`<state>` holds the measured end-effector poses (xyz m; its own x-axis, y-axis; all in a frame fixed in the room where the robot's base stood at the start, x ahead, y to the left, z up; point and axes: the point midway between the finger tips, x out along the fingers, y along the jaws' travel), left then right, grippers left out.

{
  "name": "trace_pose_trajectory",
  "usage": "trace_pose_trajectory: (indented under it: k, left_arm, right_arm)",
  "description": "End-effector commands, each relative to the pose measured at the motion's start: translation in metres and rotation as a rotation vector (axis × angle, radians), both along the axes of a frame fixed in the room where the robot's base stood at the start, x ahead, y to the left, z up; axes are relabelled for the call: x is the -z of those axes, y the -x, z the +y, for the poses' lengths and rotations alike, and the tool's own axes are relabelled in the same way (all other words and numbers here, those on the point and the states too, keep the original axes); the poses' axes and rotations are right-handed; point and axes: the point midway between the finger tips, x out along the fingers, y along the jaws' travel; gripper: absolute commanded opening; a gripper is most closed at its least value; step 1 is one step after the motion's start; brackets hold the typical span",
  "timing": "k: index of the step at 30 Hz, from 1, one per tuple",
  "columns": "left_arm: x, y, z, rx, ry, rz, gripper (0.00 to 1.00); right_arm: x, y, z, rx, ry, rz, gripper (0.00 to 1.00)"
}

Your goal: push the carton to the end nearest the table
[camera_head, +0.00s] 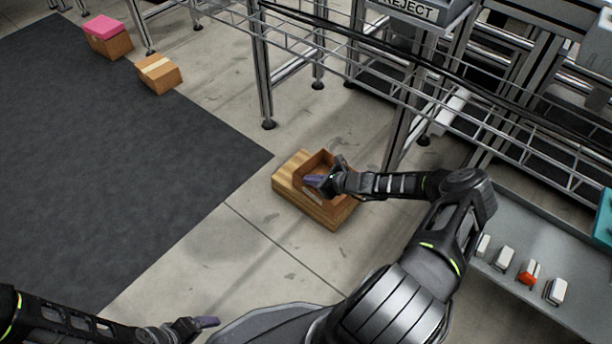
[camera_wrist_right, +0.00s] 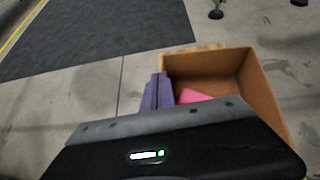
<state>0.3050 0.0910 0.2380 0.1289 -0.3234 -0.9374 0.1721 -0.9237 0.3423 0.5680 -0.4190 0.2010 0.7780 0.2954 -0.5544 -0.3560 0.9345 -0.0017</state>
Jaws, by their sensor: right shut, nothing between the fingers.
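The carton (camera_head: 318,160) is an open brown box on a light wooden pallet (camera_head: 291,181) on the floor. Bare wood shows to the carton's left in the head view. My right gripper (camera_head: 317,181) is shut and empty at the carton. In the right wrist view its purple fingers (camera_wrist_right: 157,92) overlap the carton's left wall; whether they touch it I cannot tell. A pink item (camera_wrist_right: 194,96) shows inside the carton (camera_wrist_right: 255,85). My left gripper (camera_head: 207,322) is low at the bottom left, away from the pallet; its opening is unclear.
A grey table (camera_head: 520,245) with several small white boxes and an orange-marked one stands at right. A metal conveyor frame (camera_head: 265,80) runs behind the pallet. A dark mat (camera_head: 120,170) lies left. Two cartons (camera_head: 157,75) (camera_head: 108,42) sit beyond. Floor left of the pallet is clear.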

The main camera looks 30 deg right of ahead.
Motion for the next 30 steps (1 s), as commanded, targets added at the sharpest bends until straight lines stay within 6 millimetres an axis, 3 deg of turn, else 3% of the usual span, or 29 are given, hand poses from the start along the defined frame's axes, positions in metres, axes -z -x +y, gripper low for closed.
trace_pose_trajectory:
  k: [1, 4, 10, 22, 24, 30]
  left_arm:
    - [0.001, 0.0, 0.0, 0.0, 0.0, 0.0, 0.88]
    - [0.001, 0.0, 0.0, 0.0, 0.0, 0.0, 0.88]
    - [-0.014, 0.0, 0.0, 0.0, 0.0, 0.0, 0.88]
    - [-0.014, 0.002, 0.0, 0.002, 0.001, 0.006, 0.88]
    - [-0.021, 0.003, 0.0, 0.004, 0.001, 0.008, 0.88]
    - [-0.032, 0.005, 0.001, 0.006, 0.002, 0.013, 0.88]
  right_arm:
    - [0.011, 0.007, -0.003, 0.006, 0.008, 0.022, 0.0]
    - [0.01, 0.007, -0.003, 0.006, 0.008, 0.021, 0.0]
    - [-0.005, 0.007, -0.003, 0.006, 0.008, 0.021, 0.0]
    - [-0.008, 0.004, -0.001, 0.002, 0.006, 0.013, 0.0]
    - [-0.017, 0.002, -0.003, -0.001, 0.01, 0.017, 0.0]
    - [-0.017, 0.03, -0.015, 0.003, 0.006, 0.019, 0.0]
